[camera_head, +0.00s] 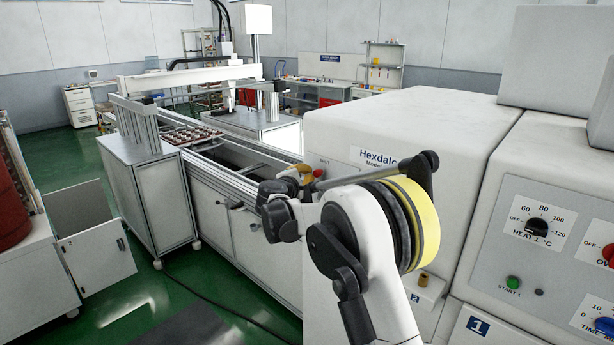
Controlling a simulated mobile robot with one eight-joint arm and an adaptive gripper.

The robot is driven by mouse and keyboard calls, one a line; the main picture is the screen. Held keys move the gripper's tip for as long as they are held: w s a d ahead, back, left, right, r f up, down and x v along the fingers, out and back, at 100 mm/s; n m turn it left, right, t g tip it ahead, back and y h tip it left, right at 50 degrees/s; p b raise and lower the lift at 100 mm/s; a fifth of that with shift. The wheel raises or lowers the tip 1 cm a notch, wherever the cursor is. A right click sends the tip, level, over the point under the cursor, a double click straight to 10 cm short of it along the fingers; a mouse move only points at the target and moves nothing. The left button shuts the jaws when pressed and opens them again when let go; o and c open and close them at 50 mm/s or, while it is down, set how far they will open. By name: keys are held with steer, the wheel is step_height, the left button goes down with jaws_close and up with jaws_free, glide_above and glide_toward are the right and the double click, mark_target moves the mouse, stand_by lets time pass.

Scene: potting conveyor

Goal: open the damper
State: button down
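No part in view is marked as a damper, and I cannot tell which one it is. My gripper (280,206) seems to be the dark end piece left of my white arm, in front of the conveyor; its fingers are not clear, so I cannot tell whether it is open or shut. A grey rod (362,178) with a dark end passes behind my arm's yellow band, before the white Hexdale machine (400,125); I cannot tell what it belongs to. A small brass-coloured knob (423,279) sits low on the machine's front, above a blue "2" label.
A control panel (545,240) with a heat dial and a green button stands at the right. The conveyor (235,165) runs away to the back left, carrying a tray of pots (190,135). A cabinet door (95,240) stands open at left. Green floor lies between, crossed by a cable.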

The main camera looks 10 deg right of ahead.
steer(key=shift+s+d+r+m+t, duration=0.1)
steer(key=shift+s+d+m+t, duration=0.2)
steer(key=shift+s+m, duration=0.1)
steer(key=shift+s+d+m+t+b, duration=0.5)
steer(key=shift+s+m+b, duration=0.15)
steer(key=shift+m, duration=0.25)
steer(key=m, duration=0.1)
steer(key=s+d+m+b, duration=0.1)
steer(key=s+m+t+b, duration=0.1)
steer(key=shift+d+f+m+h, duration=0.2)
steer(key=shift+d+m+h, duration=0.1)
steer(key=shift+h, duration=0.1)
steer(key=shift+s+d+f+m+t+h+b, duration=0.15)
steer(key=shift+s+d+f+m+h+b, duration=0.2)
steer(key=shift+s+f+m+b, duration=0.3)
steer(key=shift+s+d+f+m+t+h+b, duration=0.25)
steer(key=shift+s+d+m+b, duration=0.2)
steer(key=shift+m, duration=0.35)
steer(key=shift+s+d+f+m+t+h+b, duration=0.1)
steer(key=shift+s+d+f+m+h+b, duration=0.25)
steer(key=shift+s+m, duration=0.35)
steer(key=shift+f, duration=0.1)
